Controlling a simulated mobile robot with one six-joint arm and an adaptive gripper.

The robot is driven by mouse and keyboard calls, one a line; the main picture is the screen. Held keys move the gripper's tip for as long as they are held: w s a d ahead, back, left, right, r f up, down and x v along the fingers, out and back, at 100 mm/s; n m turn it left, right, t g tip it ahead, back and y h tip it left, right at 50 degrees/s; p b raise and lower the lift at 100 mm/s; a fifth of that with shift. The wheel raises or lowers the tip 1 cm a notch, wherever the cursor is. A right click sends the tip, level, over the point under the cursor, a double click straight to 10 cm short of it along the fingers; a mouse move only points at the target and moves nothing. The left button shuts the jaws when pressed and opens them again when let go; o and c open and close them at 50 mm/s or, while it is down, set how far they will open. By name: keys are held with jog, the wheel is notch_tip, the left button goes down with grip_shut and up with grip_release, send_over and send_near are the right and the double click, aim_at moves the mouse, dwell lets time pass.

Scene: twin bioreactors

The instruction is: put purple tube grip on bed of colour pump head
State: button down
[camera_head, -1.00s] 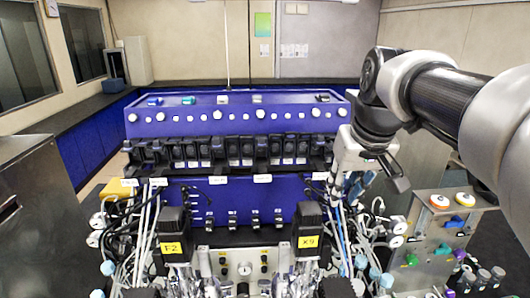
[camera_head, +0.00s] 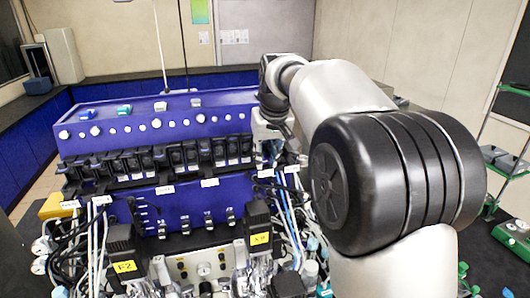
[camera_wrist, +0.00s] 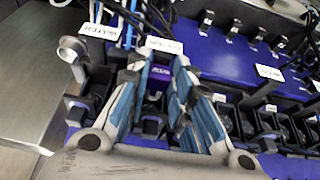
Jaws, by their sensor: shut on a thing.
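My gripper (camera_wrist: 160,70) points at the row of black pump heads, its blue-padded fingers shut with a gap between them. A small purple piece, which I take to be the purple tube grip (camera_wrist: 157,96), shows dark between the fingers; its edges are hard to make out. The black pump heads (camera_head: 175,158) run along the blue bioreactor housing (camera_head: 160,125). Which one is the colour pump head cannot be read; a white label (camera_wrist: 165,45) lies beyond the fingertips.
Pale and blue tubes (camera_head: 287,215) hang close below my gripper. Two black motor units (camera_head: 122,243) and (camera_head: 258,225) stand in front. Another label (camera_wrist: 100,30) and a metal knob (camera_wrist: 70,48) are left of the fingers. Green-topped items are at far right.

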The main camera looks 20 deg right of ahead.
jog(key=shift+s, duration=0.25)
jog(key=shift+f, duration=0.1)
jog(key=c, duration=1.7)
grip_release()
jog(key=shift+w, duration=0.2)
jog(key=shift+o, duration=1.4)
jog(key=shift+s, duration=0.15)
jog(key=shift+r, duration=0.35)
jog(key=v, duration=1.1)
jog(key=shift+s+r, duration=0.2)
jog(key=shift+r, duration=0.05)
